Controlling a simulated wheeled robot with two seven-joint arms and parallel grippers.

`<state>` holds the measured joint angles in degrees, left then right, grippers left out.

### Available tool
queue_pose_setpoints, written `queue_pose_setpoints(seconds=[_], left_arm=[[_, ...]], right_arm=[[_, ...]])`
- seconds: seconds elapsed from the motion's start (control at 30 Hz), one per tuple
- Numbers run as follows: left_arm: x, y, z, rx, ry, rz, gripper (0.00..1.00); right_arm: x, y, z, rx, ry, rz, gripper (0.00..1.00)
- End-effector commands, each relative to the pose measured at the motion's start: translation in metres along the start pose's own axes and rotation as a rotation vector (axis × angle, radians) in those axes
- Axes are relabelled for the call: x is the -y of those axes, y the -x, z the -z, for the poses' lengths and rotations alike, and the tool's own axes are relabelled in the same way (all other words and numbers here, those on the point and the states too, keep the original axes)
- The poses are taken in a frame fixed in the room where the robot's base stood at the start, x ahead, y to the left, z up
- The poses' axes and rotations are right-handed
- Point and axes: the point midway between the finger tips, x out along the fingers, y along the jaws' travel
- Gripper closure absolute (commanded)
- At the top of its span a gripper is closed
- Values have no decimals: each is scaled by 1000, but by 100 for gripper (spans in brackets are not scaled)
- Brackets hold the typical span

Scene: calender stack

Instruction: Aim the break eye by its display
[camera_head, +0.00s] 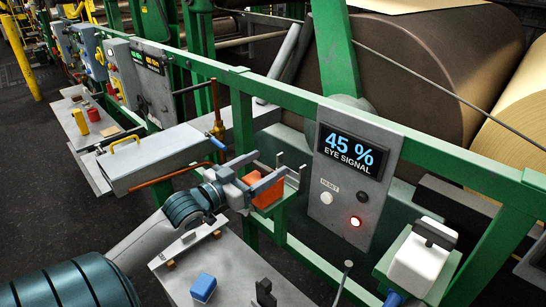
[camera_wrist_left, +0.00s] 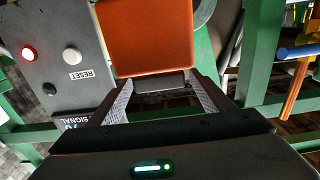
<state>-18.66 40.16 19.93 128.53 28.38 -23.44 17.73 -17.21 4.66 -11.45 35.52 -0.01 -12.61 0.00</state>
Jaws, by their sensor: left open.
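The display (camera_head: 350,150) on a grey panel (camera_head: 325,215) reads "45 %" and "EYE SIGNAL". An orange block-like housing (camera_head: 266,191) sits at a green bracket left of the panel; I take it to be the break eye, but no label confirms it. My left gripper (camera_head: 256,175) is at the housing, its fingers apart. In the left wrist view the orange housing (camera_wrist_left: 150,35) stands just beyond the open fingers (camera_wrist_left: 160,95), with a grey part below it between them. I cannot tell whether a finger touches it. My right gripper is not in view.
The panel has a white reset button (camera_head: 327,198), a black knob (camera_head: 362,196) and a lit red lamp (camera_head: 356,221). A white unit (camera_head: 418,263) sits on a green bracket at right. Green rails (camera_head: 420,150) run before large rolls. A blue block (camera_head: 203,287) lies on a grey tray.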

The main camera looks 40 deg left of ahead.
Motion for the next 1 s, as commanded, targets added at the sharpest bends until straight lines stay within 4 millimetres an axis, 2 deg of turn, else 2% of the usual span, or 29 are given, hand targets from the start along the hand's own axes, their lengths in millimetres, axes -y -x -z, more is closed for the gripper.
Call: queue_pose_setpoints(seconds=[0.1,0.3,0.73,0.77,0.9,0.93,1.0], left_arm=[[0,-15,3,-1,1,1,27],[0,-31,1,-1,1,1,27],[0,-37,0,0,0,0,27],[0,-37,0,0,0,0,29],[0,-37,0,0,0,0,62],[0,-37,0,0,0,0,68],[0,-37,0,0,0,0,68]], right_arm=[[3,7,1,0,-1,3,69],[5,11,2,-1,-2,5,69],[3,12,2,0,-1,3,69],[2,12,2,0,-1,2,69],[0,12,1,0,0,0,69],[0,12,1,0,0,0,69],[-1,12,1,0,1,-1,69]])
